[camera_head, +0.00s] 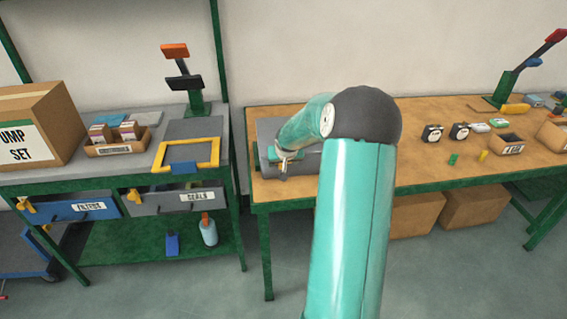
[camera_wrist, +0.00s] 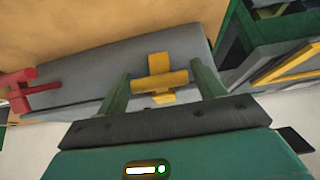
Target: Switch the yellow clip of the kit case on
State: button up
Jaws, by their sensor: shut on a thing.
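The grey kit case (camera_head: 268,131) lies on the left end of the wooden bench, partly hidden behind my arm. In the wrist view the case (camera_wrist: 90,76) fills the middle. Its yellow clip (camera_wrist: 160,80) is on the case's near edge, a cross-shaped piece with a wide bar. My gripper (camera_wrist: 162,74) has its two green fingers on either side of that bar and is shut on it. In the head view my gripper (camera_head: 286,157) is at the front of the case, and the clip is too small to make out clearly.
A red clip (camera_wrist: 25,90) sits at the left of the case in the wrist view. The wooden bench (camera_head: 420,172) holds gauges and small parts to the right. A grey workbench (camera_head: 130,166) with a yellow frame (camera_head: 213,152) stands at the left, with a gap between.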

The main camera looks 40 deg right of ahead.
jog(key=shift+d+g, duration=0.1)
jog(key=shift+g, duration=0.2)
dwell(0.4)
jog(key=o, duration=0.9)
jog(key=shift+w+f, duration=0.1)
jog(key=v, duration=1.4)
jog(key=shift+d, duration=0.2)
